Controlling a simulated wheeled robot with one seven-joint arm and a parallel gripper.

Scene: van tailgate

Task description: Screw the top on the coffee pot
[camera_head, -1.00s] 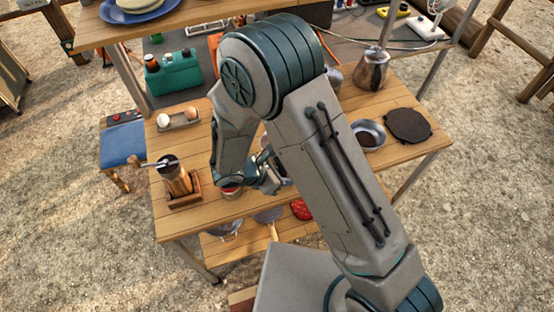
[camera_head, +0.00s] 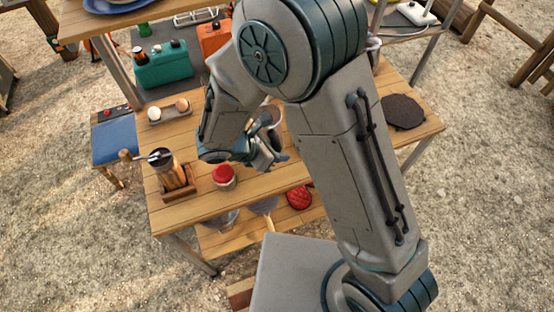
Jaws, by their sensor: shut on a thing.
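My gripper (camera_head: 268,156) is low over the middle of the wooden table, right of a red-lidded jar. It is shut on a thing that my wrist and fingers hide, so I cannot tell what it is. Just behind it stands a round open vessel (camera_head: 270,114) with a brown inside, partly covered by my arm. I cannot tell whether the gripper touches this vessel. A pale curved handle (camera_head: 374,42) shows at the right edge of my arm. The body of the metal pot there is hidden.
The jar (camera_head: 223,176) and a grinder (camera_head: 168,168) in a wooden holder stand left on the table (camera_head: 205,208). A tray with eggs (camera_head: 168,110) is behind them. A dark round mat (camera_head: 403,111) lies at right. A red item (camera_head: 299,197) is on the lower shelf.

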